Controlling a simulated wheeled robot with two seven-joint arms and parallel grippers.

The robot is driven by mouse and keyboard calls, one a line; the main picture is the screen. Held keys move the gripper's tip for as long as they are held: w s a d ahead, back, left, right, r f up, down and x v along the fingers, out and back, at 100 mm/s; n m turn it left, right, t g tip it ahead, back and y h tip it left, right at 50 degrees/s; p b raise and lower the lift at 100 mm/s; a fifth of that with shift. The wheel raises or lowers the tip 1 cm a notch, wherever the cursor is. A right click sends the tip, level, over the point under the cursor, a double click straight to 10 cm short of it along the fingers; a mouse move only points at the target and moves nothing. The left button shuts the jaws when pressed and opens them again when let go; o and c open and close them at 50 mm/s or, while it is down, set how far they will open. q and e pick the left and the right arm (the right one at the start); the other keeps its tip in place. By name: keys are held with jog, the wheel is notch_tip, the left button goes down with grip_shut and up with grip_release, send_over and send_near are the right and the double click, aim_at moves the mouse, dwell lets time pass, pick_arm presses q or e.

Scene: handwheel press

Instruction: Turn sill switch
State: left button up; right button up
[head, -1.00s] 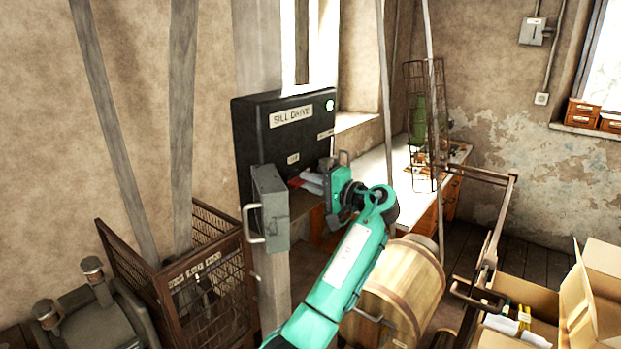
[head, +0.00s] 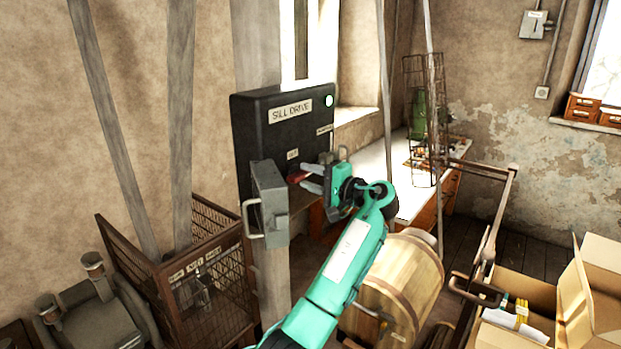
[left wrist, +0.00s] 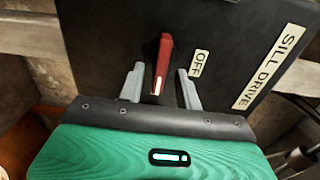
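The sill switch is a red lever (head: 297,176) on the black SILL DRIVE panel (head: 262,130). In the left wrist view the red lever (left wrist: 164,62) points toward my gripper, beside an OFF label (left wrist: 199,63). My left gripper (head: 312,180) is at the panel's lower right with its fingers toward the lever. In the left wrist view my left gripper (left wrist: 160,88) is open. The lever's near end lies between its fingers, with a visible gap on each side. A pale round lamp (head: 329,101) is at the panel's upper right. My right gripper is not in view.
A wire crate (head: 205,290) stands below left. A wooden barrel (head: 400,285) is below my arm. A workbench (head: 405,200) stands behind.

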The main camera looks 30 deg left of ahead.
pick_arm(q)
jog(key=shift+d+f, duration=0.1)
jog(key=shift+d, duration=0.15)
jog(key=s+d+b, duration=0.1)
jog(key=d+b, duration=0.5)
jog(key=d, duration=0.7)
jog(key=shift+d, duration=0.15)
